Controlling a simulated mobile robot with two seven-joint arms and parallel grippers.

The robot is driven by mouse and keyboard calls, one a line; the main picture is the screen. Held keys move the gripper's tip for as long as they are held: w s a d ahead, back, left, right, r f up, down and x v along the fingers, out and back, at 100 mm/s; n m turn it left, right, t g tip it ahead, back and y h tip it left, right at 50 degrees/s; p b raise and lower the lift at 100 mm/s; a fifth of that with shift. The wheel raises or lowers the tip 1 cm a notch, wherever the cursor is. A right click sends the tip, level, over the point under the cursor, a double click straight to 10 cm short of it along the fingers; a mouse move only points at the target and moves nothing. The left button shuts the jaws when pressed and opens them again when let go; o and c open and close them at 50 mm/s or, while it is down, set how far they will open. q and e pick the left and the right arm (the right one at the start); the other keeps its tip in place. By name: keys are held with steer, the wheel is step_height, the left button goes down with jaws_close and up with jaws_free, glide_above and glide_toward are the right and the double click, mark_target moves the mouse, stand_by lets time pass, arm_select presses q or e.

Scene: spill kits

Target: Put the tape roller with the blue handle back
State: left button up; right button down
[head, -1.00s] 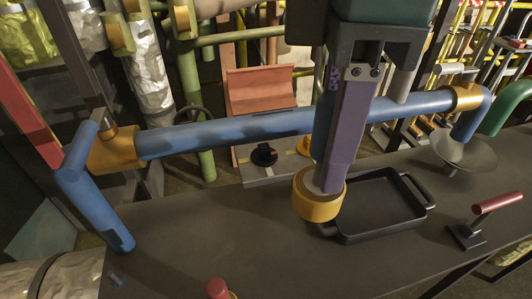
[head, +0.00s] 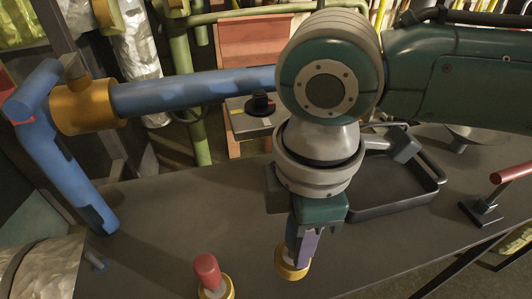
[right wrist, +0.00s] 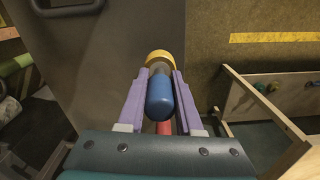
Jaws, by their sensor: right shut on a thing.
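My right gripper (head: 303,236) is shut on the tape roller with the blue handle, above the front part of the dark table. In the right wrist view the blue handle (right wrist: 160,97) lies between the two purple fingers. Its yellow tape roll (right wrist: 160,58) points away from the palm. In the head view the yellow roll (head: 290,264) shows below the fingers, and the gripper mostly hides the handle. I cannot tell its exact height above the table. A similar roller with a red handle (head: 207,270) stands to the left. My left gripper is out of view.
A black tray (head: 385,211) lies behind and right of the gripper. A red-handled tool (head: 485,197) stands on the table's right. A blue pipe (head: 190,92) runs across the back. The wrist view shows a wooden rack (right wrist: 240,85) at right. The table's left middle is clear.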

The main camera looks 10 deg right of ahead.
mark_target(284, 252)
steer(key=shift+f+b, duration=0.4)
steer(key=shift+f, duration=1.75)
steer(key=shift+f, duration=0.2)
steer(key=c, duration=0.6)
jaws_free()
